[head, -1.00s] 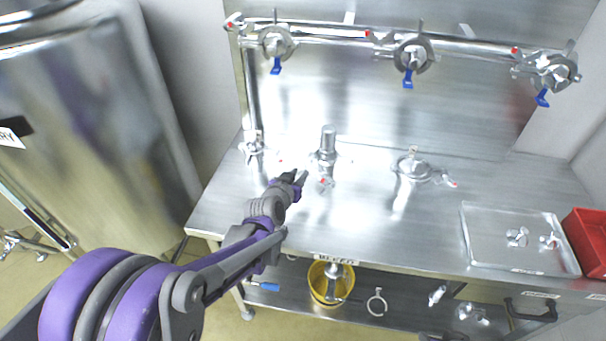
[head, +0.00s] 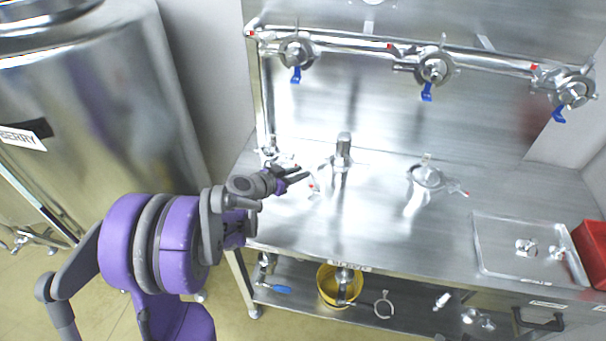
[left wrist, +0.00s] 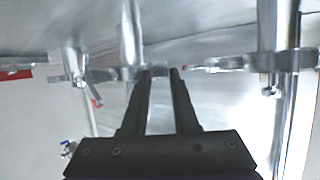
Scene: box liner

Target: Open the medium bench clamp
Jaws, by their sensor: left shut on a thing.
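A metal clamp with a red-tipped part (head: 313,187) sits at the base of the middle steel post (head: 343,150) on the bench. No label tells me its size. My left gripper (head: 304,175) is at the left of this post, close to the red tip. In the left wrist view, the two dark fingers (left wrist: 160,73) are close together at a thin metal bar beside a post (left wrist: 131,35). They are shut on this clamp part, though the contact is small and blurred. My right gripper is not in view.
A smaller fitting (head: 268,152) stands left of the post, and a wide fitting (head: 428,177) stands to its right. A pipe with blue-handled valves (head: 435,68) runs along the back. A steel tray (head: 500,265) and a red bin (head: 591,250) are at the right.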

